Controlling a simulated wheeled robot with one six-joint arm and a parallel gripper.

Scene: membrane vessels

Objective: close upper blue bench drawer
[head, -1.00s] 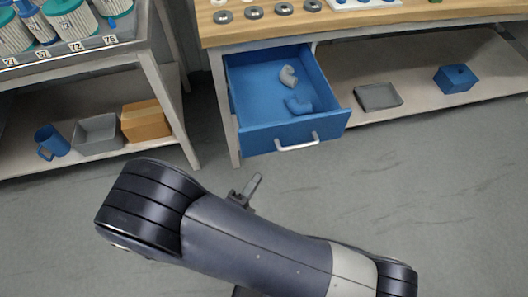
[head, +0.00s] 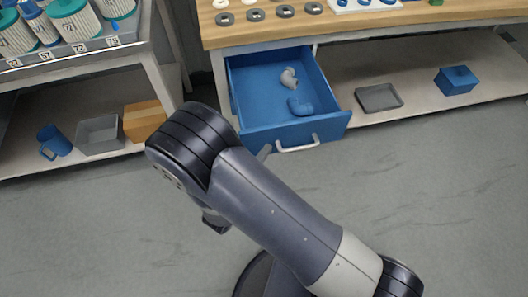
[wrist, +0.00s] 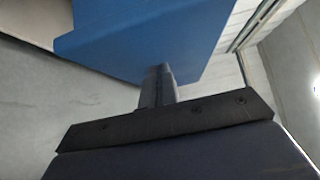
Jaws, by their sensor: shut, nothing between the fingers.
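The blue bench drawer (head: 255,139) stands pulled out under the wooden bench top, with its light handle (head: 297,145) on the front. A grey elbow piece (head: 289,77) and a blue elbow piece (head: 300,107) lie inside it. My gripper (head: 265,152) shows only as a fingertip by the lower part of the drawer front, left of the handle; my arm hides the rest. In the wrist view my gripper (wrist: 163,72) is shut and empty, its tip overlapping the lower edge of the blue drawer (wrist: 145,40). I cannot tell whether they touch.
The bench's lower shelf holds a grey tray (head: 379,97) and a blue box (head: 456,80). The floor in front of the bench is free.

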